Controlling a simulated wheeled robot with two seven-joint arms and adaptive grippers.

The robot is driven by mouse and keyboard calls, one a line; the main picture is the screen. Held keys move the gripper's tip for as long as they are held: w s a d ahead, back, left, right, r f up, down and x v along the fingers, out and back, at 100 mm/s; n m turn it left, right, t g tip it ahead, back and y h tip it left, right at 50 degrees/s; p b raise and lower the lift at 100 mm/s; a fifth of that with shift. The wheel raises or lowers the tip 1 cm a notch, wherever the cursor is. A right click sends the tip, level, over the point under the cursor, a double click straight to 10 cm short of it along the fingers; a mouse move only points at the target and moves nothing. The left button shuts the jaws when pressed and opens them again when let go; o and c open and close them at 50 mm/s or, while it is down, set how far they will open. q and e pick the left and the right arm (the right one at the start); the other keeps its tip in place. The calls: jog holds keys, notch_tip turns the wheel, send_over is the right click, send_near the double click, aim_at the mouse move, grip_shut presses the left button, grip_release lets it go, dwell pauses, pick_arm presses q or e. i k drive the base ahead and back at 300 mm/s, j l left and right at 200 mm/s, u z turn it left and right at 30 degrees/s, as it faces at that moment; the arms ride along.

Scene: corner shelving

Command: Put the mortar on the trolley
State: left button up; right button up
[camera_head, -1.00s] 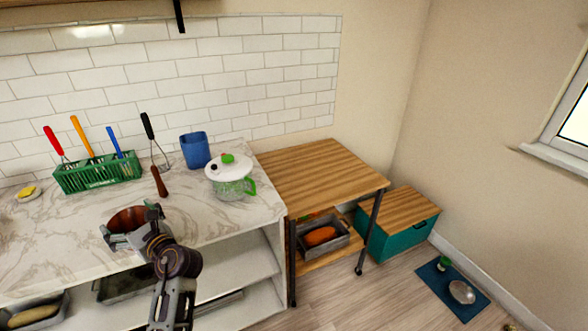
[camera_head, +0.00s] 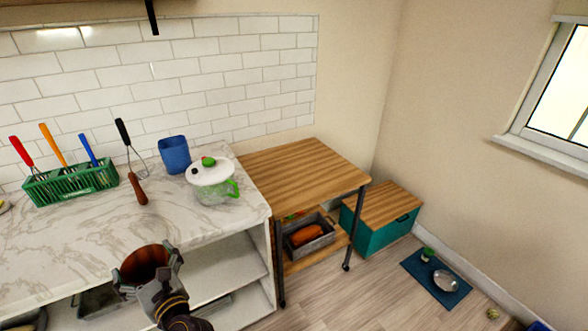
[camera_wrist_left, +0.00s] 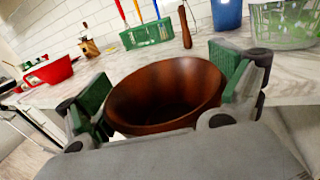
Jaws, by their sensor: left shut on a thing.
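The mortar (camera_head: 146,262) is a dark reddish-brown wooden bowl. My left gripper (camera_head: 149,272) is shut on it and holds it in front of the counter's front edge. In the left wrist view the mortar (camera_wrist_left: 166,95) sits between the two green-padded fingers of the gripper (camera_wrist_left: 165,100), with its opening facing up and a little toward the camera. The trolley (camera_head: 300,172) has a wooden top and dark legs and stands right of the counter. Its top is bare. My right gripper is not in view.
The marble counter (camera_head: 90,225) holds a green basket (camera_head: 72,186) of utensils, a brown-handled pestle-like tool (camera_head: 137,188), a blue cup (camera_head: 174,155) and a lidded green pot (camera_head: 212,182). A tray (camera_head: 309,236) sits on the trolley's lower shelf. A teal box (camera_head: 376,215) stands to its right.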

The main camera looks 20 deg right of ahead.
aim_at(303, 176)
jog(key=i+l+z, duration=0.35)
jog(key=l, duration=0.3)
jog(key=i+l+z, duration=0.35)
jog(key=i+l, duration=0.15)
jog(key=i, duration=0.1)
